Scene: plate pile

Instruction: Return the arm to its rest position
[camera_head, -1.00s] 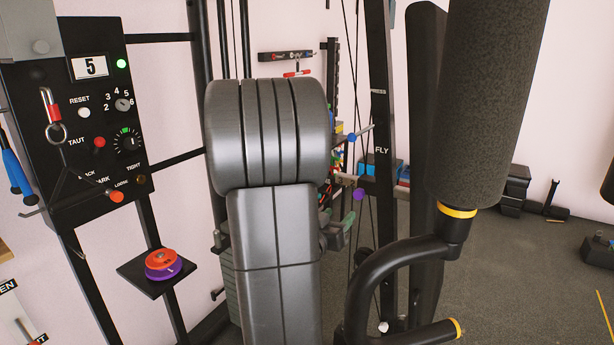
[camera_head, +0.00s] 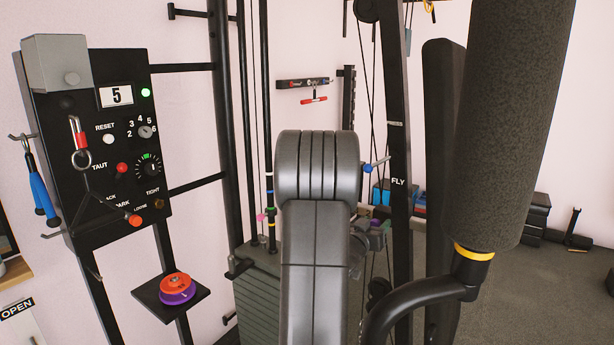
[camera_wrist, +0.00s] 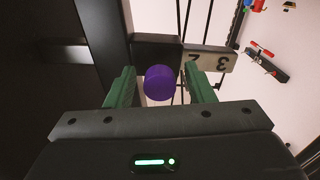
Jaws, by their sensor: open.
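My gripper (camera_wrist: 160,88) shows in the wrist view with two green fingers standing apart. A round purple knob (camera_wrist: 160,83) lies between the fingers, with a narrow gap on each side. Beyond it is a dark bar with a pale plate (camera_wrist: 209,62) marked with upside-down numbers. In the head view my grey arm stands in the middle, in front of the weight machine, and hides most of my gripper.
Left of my arm are the control panel (camera_head: 117,97) showing 5 and a small shelf (camera_head: 146,294) with an orange and purple disc (camera_head: 177,287). A foam roller (camera_head: 512,130) stands close on the right, with the black FLY post (camera_head: 398,155) behind. Open floor (camera_head: 545,300) lies at right.

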